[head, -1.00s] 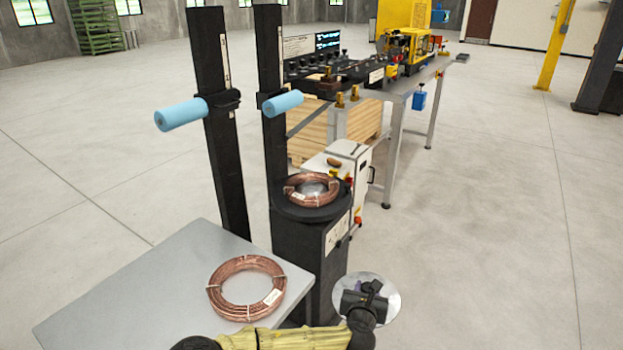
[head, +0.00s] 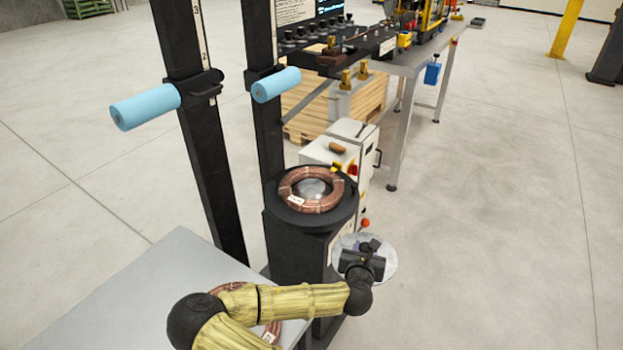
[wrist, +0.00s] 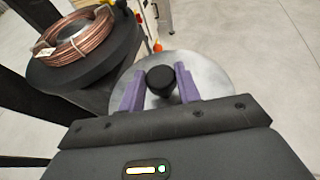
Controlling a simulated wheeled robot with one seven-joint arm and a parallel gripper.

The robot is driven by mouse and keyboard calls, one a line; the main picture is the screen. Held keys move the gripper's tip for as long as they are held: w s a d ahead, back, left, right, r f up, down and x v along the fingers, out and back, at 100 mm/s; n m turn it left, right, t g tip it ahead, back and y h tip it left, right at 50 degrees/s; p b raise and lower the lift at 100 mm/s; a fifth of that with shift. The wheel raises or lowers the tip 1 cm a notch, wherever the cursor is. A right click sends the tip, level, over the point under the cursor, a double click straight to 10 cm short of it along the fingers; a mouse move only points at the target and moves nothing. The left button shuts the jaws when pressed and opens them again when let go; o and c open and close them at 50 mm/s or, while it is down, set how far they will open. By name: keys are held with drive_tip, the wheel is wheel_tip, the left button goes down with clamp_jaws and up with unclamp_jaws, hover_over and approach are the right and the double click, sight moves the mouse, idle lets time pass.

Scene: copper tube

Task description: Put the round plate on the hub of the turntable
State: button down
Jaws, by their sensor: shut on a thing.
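The round plate (head: 386,268) is a thin pale grey disc with a black knob (wrist: 160,80) at its middle. My gripper (wrist: 161,84) has its two purple fingers shut on that knob, and the plate hangs in the air. In the head view my gripper (head: 369,250) covers much of the plate. The turntable (head: 285,215) is a black round disc on a black stand, to the left of my gripper. A copper coil (head: 330,201) lies on it, around the silvery hub (head: 312,188). The coil (wrist: 90,42) also shows at the wrist view's upper left.
A grey table (head: 150,285) stands at the lower left, with another copper coil (head: 272,330) mostly hidden by my arm. Two black posts with blue rollers (head: 146,106) rise behind. A white control box (head: 340,150) stands behind the turntable. The floor at right is clear.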

drive_tip(key=shift+w, duration=0.3)
drive_tip(key=shift+r, duration=0.1)
